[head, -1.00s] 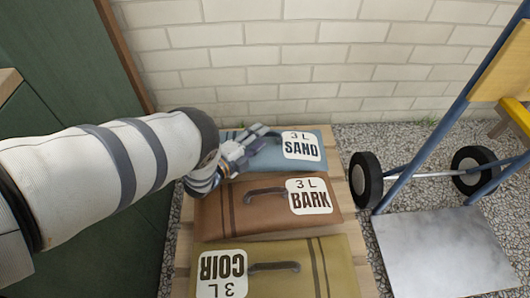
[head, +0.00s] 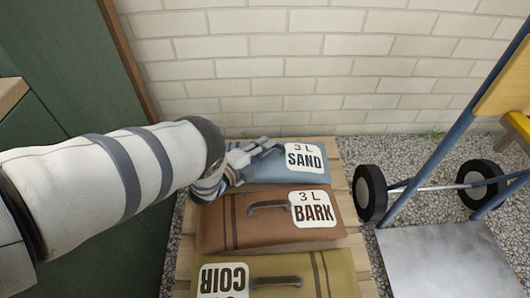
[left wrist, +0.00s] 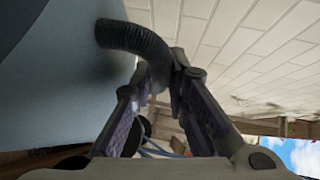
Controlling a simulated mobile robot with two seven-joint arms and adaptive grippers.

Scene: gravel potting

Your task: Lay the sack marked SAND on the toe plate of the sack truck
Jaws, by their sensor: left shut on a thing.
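The blue sack marked SAND (head: 265,172) lies at the far end of a slatted wooden pallet, its white label facing up. My left gripper (head: 262,149) is at the sack's far left part, shut on its dark handle. The left wrist view shows the curved ribbed handle (left wrist: 135,40) running in between the fingertips (left wrist: 160,75), with the blue sack beside it. The sack truck's grey metal toe plate (head: 440,265) lies bare on the gravel at the right. My right gripper is not in view.
The brown BARK sack (head: 265,225) lies just in front of the SAND sack, and the olive COIR sack (head: 290,265) nearest. The truck's black wheel (head: 370,193) and blue frame stand right of the pallet (head: 358,250). A brick wall (head: 330,70) is behind.

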